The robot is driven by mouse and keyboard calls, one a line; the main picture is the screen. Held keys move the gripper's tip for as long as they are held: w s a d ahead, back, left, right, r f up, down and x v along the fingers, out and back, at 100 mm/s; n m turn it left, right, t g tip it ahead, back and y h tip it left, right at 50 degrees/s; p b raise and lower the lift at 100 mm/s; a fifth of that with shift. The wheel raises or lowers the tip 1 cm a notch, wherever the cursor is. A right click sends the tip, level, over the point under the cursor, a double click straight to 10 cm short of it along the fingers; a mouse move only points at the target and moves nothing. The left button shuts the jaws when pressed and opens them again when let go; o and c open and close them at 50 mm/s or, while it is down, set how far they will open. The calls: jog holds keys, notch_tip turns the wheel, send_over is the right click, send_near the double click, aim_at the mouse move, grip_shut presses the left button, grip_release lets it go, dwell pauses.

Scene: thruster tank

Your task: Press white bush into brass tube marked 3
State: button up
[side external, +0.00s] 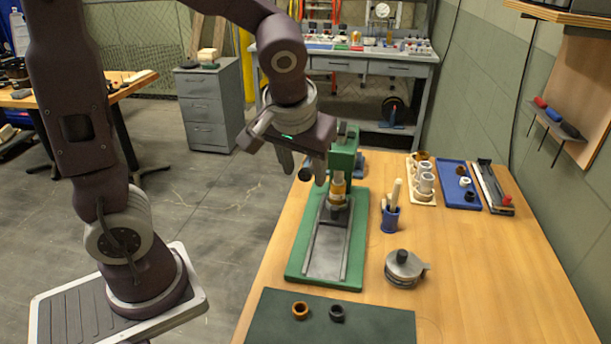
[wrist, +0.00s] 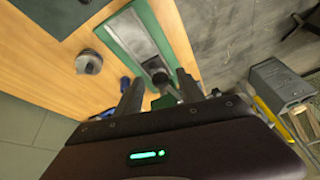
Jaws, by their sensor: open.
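A green press (side external: 344,154) stands on a green base with a grey plate. A brass tube (side external: 338,187) stands upright on the dark seat under its head. No number is readable on it, and I cannot tell whether a bush sits in its top. A small white bush (side external: 465,182) lies in the blue tray (side external: 456,170) at the back right.
A cream rack (side external: 431,201) holds metal tubes; a grey and black tray (side external: 493,188) is beside the blue tray. A blue cup (side external: 390,219) with sticks and a round grey pot (side external: 403,268) stand right of the press. A dark mat (side external: 330,325) bears two rings. The table's right front is clear.

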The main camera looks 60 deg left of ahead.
jog(key=shift+x, duration=1.25)
grip_shut()
dwell(0.4)
